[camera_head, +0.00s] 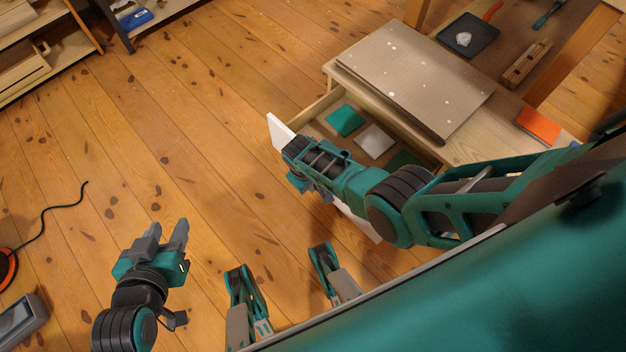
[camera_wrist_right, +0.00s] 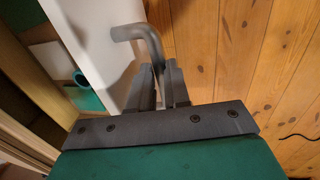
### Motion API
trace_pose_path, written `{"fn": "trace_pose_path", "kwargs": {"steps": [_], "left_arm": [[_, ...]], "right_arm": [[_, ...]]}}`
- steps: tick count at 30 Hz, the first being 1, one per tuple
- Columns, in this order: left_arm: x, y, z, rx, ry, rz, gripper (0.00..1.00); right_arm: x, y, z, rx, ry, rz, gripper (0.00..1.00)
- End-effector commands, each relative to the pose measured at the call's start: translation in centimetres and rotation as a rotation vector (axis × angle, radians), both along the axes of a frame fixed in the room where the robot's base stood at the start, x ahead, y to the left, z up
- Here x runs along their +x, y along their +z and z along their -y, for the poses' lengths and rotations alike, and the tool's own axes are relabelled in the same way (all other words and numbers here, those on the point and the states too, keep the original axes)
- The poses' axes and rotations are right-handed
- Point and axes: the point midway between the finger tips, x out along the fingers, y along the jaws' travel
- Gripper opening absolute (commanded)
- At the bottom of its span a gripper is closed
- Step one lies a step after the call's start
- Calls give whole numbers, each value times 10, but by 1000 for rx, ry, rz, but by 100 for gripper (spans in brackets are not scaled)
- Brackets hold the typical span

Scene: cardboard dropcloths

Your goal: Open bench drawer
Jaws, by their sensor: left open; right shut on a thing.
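The bench drawer (camera_head: 275,130) is pulled out from the wooden bench (camera_head: 335,77). Its white front panel also shows in the right wrist view (camera_wrist_right: 92,35). Green and pale flat items lie inside it. My right gripper (camera_head: 293,165) is at the outer side of the drawer front. In the right wrist view its fingers (camera_wrist_right: 172,85) are shut on the grey bar handle (camera_wrist_right: 140,32). My right arm hides part of the drawer and its front. My left gripper (camera_head: 166,232) is open and empty over the floor, apart from the drawer.
A speckled cardboard sheet (camera_head: 415,75) lies on the bench top. A black tray (camera_head: 467,36), a wooden block (camera_head: 525,62) and an orange item (camera_head: 538,125) are farther right. Shelving (camera_head: 45,60) stands at the upper left. The wooden floor (camera_head: 190,110) left of the drawer is clear.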

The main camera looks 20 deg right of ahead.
Motion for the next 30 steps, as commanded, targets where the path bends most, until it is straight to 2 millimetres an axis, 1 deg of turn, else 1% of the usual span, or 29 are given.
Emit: {"fn": "trace_pose_path", "kwargs": {"steps": [2,3,10,17,20,23,30], "left_arm": [[0,0,0,0,0,0,43],[0,0,0,0,0,1,43],[0,0,0,1,-1,1,43],[0,1,-1,6,-4,2,43],[0,5,-2,9,-6,3,43],[1,14,-2,9,-7,4,43],[1,49,-2,9,-7,5,43]], "right_arm": [[1,0,-1,2,1,2,0],[1,0,-1,2,1,2,19],[0,0,0,1,0,2,42],[0,0,0,0,0,1,42],[0,4,0,0,0,1,42],[0,13,-2,0,0,1,42],[-2,47,-7,0,0,0,42]]}}
